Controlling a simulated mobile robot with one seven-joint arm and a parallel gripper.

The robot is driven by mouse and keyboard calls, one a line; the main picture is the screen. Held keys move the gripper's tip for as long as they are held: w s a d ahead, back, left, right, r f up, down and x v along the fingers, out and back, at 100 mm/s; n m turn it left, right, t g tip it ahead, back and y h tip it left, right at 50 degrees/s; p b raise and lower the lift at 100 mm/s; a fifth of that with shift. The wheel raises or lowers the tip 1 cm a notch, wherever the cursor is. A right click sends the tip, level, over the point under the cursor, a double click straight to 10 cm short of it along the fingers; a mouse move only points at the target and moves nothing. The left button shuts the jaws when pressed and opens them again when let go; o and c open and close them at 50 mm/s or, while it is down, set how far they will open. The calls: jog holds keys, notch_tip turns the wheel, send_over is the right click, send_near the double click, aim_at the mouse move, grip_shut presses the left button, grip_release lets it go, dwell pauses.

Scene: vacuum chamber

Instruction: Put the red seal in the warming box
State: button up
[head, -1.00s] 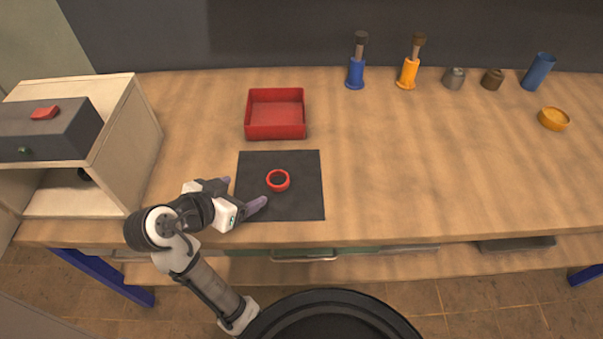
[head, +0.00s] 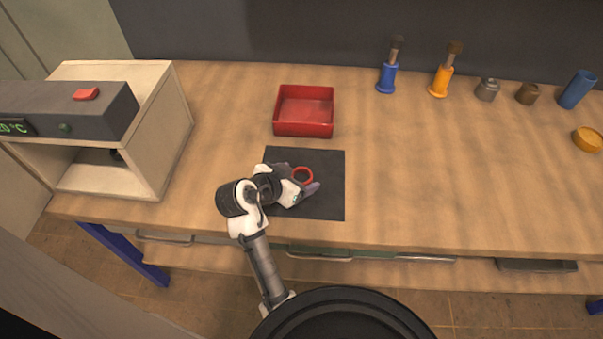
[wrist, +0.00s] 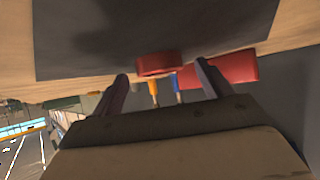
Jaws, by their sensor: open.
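The red seal (head: 303,174) is a small ring lying on the black mat (head: 330,200). My gripper (head: 300,182) is low over the mat with its fingers pointing at the seal; its far finger is mostly hidden in the head view. In the wrist view the open fingers (wrist: 162,72) stand either side of the seal (wrist: 158,65), apart from it, with nothing held. The warming box (head: 145,140) is at the left of the bench.
A red tray (head: 304,128) stands just behind the mat. The bench right of the mat is clear.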

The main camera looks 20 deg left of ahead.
jog(key=shift+w+d+f, duration=0.15)
jog(key=shift+w+f, duration=0.2)
jog(key=shift+w, duration=0.05)
jog(key=c, duration=1.1)
jog(key=shift+c, duration=0.2)
